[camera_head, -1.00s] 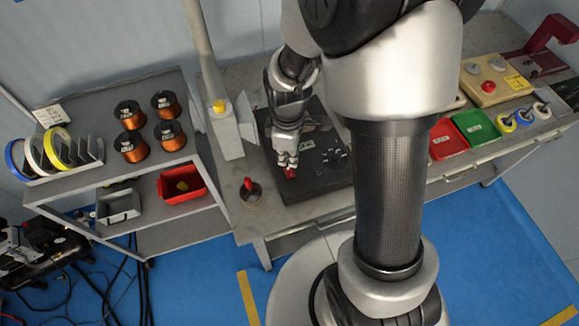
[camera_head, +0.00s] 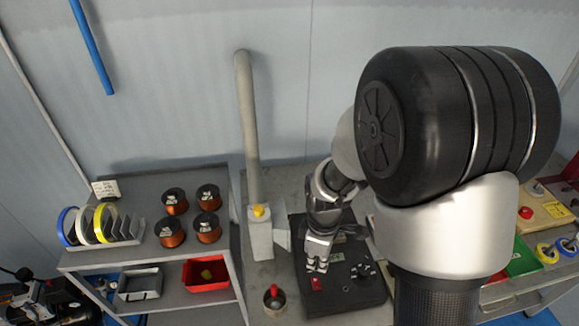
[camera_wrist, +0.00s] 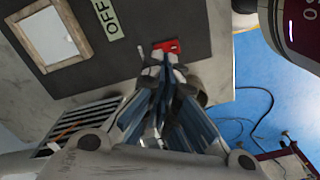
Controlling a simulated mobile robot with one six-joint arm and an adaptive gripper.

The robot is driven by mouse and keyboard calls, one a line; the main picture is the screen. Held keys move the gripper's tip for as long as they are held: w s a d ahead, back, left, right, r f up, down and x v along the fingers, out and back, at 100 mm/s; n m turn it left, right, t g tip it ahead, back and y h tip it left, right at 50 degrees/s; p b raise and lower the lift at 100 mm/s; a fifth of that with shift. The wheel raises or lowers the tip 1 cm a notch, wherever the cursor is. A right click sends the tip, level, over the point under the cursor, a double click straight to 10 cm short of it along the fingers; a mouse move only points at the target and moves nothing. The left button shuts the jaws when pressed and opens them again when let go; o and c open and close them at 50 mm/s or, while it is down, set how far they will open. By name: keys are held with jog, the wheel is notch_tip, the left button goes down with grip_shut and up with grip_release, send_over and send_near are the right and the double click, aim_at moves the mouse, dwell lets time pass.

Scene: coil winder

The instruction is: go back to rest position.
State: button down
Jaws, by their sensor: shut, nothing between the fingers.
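My gripper (camera_head: 318,266) is shut and empty. In the head view it points down over the near left part of the black machine panel (camera_head: 368,300) on the workbench. A red switch (camera_head: 317,284) on the panel lies just below the fingertips, and I see a gap between them in the head view. In the wrist view the closed fingers (camera_wrist: 165,75) point at the red switch (camera_wrist: 170,46). An "OFF" label (camera_wrist: 106,19) is on the panel beside it. Whether the fingers touch the switch there I cannot tell.
A grey post with a yellow button (camera_head: 258,211) stands left of the panel. A small pot with a red knob (camera_head: 274,299) is near the bench's front edge. A shelf (camera_head: 150,250) with copper spools (camera_head: 208,228) and a red bin (camera_head: 207,275) is at left.

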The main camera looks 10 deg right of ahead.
jog(key=shift+r, duration=0.1)
jog(key=s+r+m+t, duration=0.2)
jog(key=s+r+m, duration=0.4)
jog(key=r, duration=0.4)
jog(key=s+r+m+t, duration=0.2)
jog(key=s+r+m, duration=0.4)
jog(key=s+r, duration=0.3)
notch_tip(320, 180, up, 2)
jog(key=shift+r+t, duration=0.25)
jog(key=shift+t, duration=0.05)
